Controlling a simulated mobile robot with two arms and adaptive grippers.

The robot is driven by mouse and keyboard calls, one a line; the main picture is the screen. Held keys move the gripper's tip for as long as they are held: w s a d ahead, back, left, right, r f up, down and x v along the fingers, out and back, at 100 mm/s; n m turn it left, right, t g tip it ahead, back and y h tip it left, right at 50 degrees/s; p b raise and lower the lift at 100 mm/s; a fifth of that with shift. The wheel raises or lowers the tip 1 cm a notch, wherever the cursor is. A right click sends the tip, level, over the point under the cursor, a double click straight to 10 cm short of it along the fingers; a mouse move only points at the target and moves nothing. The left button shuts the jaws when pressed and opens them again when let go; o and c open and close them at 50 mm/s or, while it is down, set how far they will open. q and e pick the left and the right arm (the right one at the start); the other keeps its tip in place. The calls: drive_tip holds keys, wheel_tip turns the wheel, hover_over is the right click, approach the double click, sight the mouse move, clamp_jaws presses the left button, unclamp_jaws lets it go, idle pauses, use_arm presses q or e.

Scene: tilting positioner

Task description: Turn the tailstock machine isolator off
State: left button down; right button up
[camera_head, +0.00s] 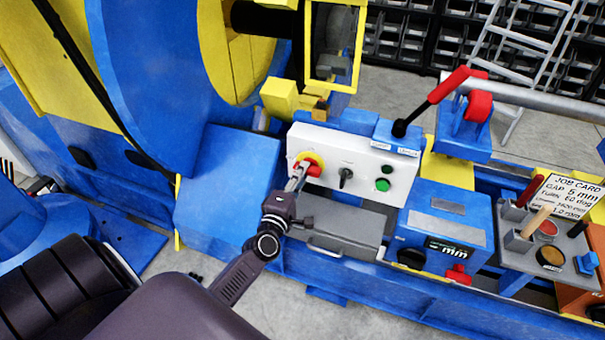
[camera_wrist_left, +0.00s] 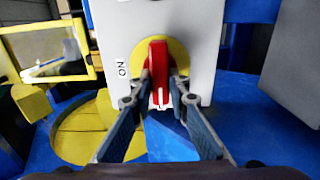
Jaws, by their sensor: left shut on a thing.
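The tailstock isolator is a red rotary handle (camera_head: 314,170) on a yellow round plate (camera_head: 318,158), at the left end of the white control panel (camera_head: 362,150). In the left wrist view the red handle (camera_wrist_left: 158,62) stands upright in the picture, with a white mark near its lower end. An ON label (camera_wrist_left: 122,69) sits left of the yellow plate, off to the handle's side. My left gripper (camera_head: 298,180) is shut on the handle; its fingertips (camera_wrist_left: 162,97) sit at either side of the handle's lower part. My right gripper is not in view.
The panel also carries a black selector (camera_head: 345,177) and a green button (camera_head: 383,185). A red-gripped lever (camera_head: 440,92) rises behind it. A blue box (camera_head: 228,180) stands left, and a grey cover with a bar handle (camera_head: 340,228) lies below.

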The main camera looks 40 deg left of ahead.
use_arm(q)
drive_tip(key=shift+f, duration=0.1)
drive_tip(key=c, duration=1.8)
unclamp_jaws()
drive_tip(key=shift+c, duration=0.2)
drive_tip(key=v, duration=1.2)
